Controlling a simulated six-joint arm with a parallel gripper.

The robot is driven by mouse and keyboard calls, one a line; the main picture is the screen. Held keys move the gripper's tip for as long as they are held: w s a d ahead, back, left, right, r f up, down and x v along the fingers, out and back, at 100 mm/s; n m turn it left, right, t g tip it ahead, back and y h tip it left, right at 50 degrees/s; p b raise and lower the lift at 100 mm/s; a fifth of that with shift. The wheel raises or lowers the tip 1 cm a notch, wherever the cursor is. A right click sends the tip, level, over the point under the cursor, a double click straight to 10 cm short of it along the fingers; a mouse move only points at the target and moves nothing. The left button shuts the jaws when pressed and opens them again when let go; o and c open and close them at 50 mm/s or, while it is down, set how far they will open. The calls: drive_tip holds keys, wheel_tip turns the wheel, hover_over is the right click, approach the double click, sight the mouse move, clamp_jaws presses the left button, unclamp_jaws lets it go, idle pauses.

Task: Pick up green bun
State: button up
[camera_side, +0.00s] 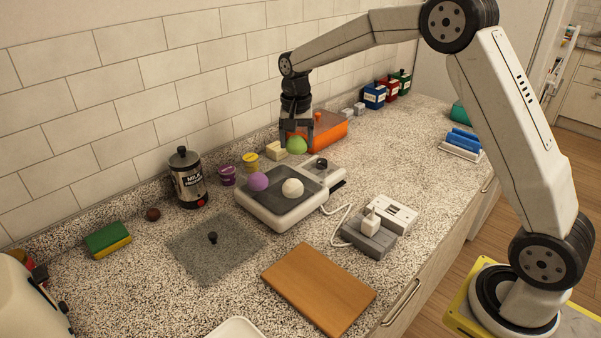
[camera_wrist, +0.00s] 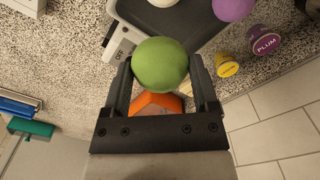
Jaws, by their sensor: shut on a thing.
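The green bun (camera_wrist: 160,65) is a round green ball held between the two fingers of my gripper (camera_wrist: 163,80) in the wrist view. In the side view the green bun (camera_side: 297,145) shows at the fingertips of my gripper (camera_side: 297,138), in front of the orange container (camera_side: 330,128). My gripper is shut on the bun. The bun appears to be above the counter behind the grey appliance, but I cannot tell its exact height.
A grey appliance (camera_side: 265,215) with a dark top bears a purple bun (camera_side: 258,181) and a white bun (camera_side: 292,188). Purple and yellow small tubs (camera_side: 250,162) stand near the tiled wall. A wooden board (camera_side: 318,288) lies at the front.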

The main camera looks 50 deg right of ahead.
drive_tip(key=s+r, duration=0.3)
drive_tip(key=s, duration=0.5)
drive_tip(key=shift+a+r, duration=0.25)
drive_tip(key=shift+a, duration=0.05)
idle(0.4)
